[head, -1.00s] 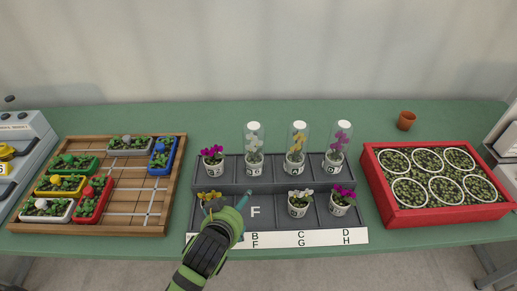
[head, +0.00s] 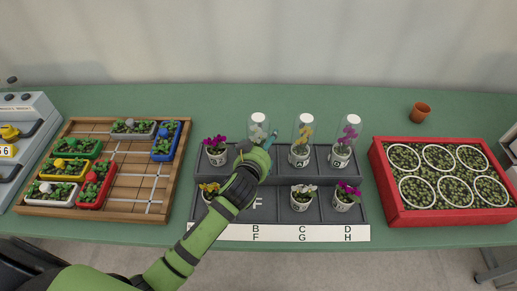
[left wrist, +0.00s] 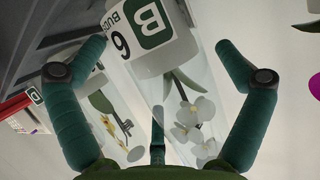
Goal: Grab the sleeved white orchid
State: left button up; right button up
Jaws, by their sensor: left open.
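The sleeved white orchid (head: 258,126) stands in the back row of the grey tray, a clear sleeve around its flowers. My left gripper hides its pot in the head view. The left wrist view shows the orchid (left wrist: 195,112) upside down, with a white pot (left wrist: 160,50) marked with a green B label. My left gripper (head: 259,148) is open at this plant. In the left wrist view its two fingers (left wrist: 159,46) stand on either side of the pot and sleeve, with gaps visible. My right gripper is in neither view.
A sleeved yellow orchid (head: 304,128) and a sleeved purple orchid (head: 350,130) stand to the right. An unsleeved purple orchid (head: 216,150) stands to the left. The grey tray (head: 257,215) has several plants in its front row. A wooden board (head: 130,180) and a red crate (head: 440,219) flank it.

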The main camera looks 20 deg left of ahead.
pick_arm(q)
jog(key=shift+r, duration=0.1)
jog(key=c, duration=1.1)
jog(key=shift+c, duration=0.2)
